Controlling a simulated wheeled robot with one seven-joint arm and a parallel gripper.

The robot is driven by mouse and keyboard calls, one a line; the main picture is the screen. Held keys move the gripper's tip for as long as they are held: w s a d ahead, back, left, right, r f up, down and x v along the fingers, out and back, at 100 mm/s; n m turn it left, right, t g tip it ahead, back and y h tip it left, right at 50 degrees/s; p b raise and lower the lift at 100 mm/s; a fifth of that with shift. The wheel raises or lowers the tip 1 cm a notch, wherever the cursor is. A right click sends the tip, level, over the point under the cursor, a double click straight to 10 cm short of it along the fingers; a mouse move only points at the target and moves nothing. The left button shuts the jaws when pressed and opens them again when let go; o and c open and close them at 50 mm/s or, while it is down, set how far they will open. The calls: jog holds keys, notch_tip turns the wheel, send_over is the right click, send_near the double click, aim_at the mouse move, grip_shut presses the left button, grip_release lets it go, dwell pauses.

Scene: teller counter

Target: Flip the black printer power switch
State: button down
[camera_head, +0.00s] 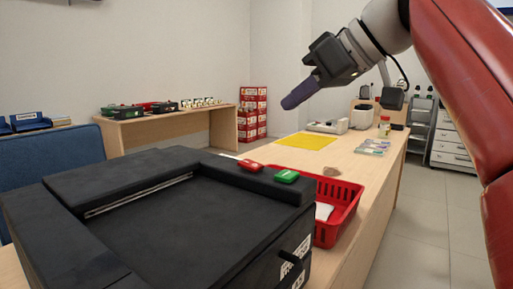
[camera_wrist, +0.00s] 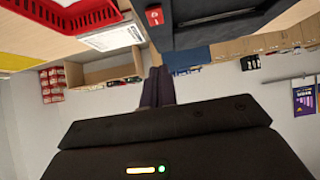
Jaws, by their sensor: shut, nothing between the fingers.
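The black printer (camera_head: 150,225) fills the lower left of the head view. A red button (camera_head: 250,165) and a green button (camera_head: 287,176) sit on its top at the far right edge. In the wrist view, part of a dark body, likely the printer (camera_wrist: 215,28), shows at the top. A small red rocker with white marks (camera_wrist: 154,16) is on it; I cannot tell if this is the power switch. My gripper (camera_head: 286,102) is up in the air, beyond and above the printer, touching nothing. Its purple fingers (camera_wrist: 158,72) are together and empty.
A red basket (camera_head: 345,212) with white paper stands right beside the printer on the wooden counter (camera_head: 385,165). A yellow mat (camera_head: 307,141) and small items lie farther along. A side table (camera_head: 180,126) holds trays at the back. The air around my gripper is clear.

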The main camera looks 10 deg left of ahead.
jog(key=b, duration=0.2)
send_over(248, 162)
jog(key=d, duration=0.3)
jog(key=f, duration=0.4)
jog(key=s+f, duration=0.1)
jog(key=f, duration=0.1)
jog(key=shift+a, duration=0.25)
jog(key=f, duration=0.1)
jog(key=f+b, duration=0.1)
jog(key=shift+w+a+f, duration=0.2)
jog(key=shift+a+f, duration=0.1)
jog(key=shift+a, duration=0.1)
jog(key=shift+w+f, duration=0.1)
jog(key=shift+f, duration=0.7)
jog(key=shift+a+f+b, duration=0.15)
jog(key=shift+f+b, duration=0.05)
jog(key=shift+b, duration=0.1)
jog(key=shift+a, duration=0.1)
jog(key=shift+w+a+r+p, duration=0.2)
jog(key=shift+w+a+p, duration=0.15)
jog(key=shift+a+p, duration=0.3)
